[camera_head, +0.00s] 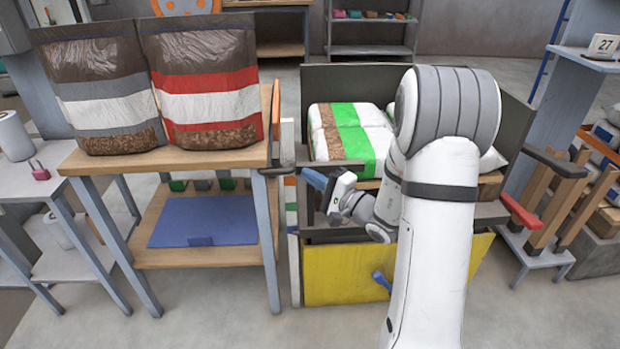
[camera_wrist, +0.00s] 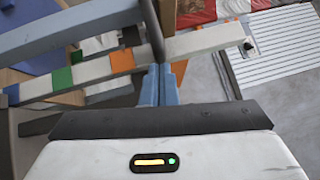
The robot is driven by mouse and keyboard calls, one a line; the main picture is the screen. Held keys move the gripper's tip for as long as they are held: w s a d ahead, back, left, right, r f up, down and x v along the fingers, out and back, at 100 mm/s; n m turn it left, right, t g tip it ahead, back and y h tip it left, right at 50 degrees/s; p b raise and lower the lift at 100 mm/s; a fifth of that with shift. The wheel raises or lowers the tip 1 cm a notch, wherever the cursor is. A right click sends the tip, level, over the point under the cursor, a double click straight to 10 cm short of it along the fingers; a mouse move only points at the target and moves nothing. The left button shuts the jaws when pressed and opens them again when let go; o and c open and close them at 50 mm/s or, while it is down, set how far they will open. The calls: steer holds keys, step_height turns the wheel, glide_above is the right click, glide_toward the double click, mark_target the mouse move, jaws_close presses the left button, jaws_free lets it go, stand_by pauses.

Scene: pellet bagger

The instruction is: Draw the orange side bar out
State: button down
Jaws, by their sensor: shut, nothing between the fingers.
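A red-orange bar (camera_head: 520,211) sticks out at the right side of the bagger, beside the yellow front panel. A slim upright orange strip (camera_head: 276,105) shows at the right edge of the wooden bench. Which one is the side bar I cannot tell for sure. A pale post (camera_head: 291,205) with colored bands stands left of the yellow panel; its orange band (camera_wrist: 122,61) shows in the wrist view.
The yellow panel (camera_head: 345,275) carries a blue handle (camera_head: 381,281). White and green bags (camera_head: 345,135) lie in the bagger. The wooden bench (camera_head: 175,205) with two large pellet bags stands close on the left. My arm hides part of the bagger.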

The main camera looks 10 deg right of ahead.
steer(key=w+d+p+v, duration=0.1)
steer(key=d+v, duration=0.1)
steer(key=v, duration=1)
steer(key=s+a+r+n+g+p, duration=0.8)
steer(key=s+a+r+g+p, duration=0.7)
steer(key=r+p, duration=0.35)
steer(key=s+d+r+n+t+h+p, duration=0.1)
steer(key=s+d+r+n+h+p, duration=0.1)
steer(key=r+h+p, duration=0.4)
steer(key=s+d+r+n+t+h+p, duration=0.1)
steer(key=d+r+h+p, duration=0.3)
steer(key=r+p, duration=0.5)
step_height(320, 180, up, 3)
steer(key=shift+s+r+n+h, duration=0.25)
steer(key=shift+s+n+h, duration=0.15)
steer(key=shift+s+h, duration=0.5)
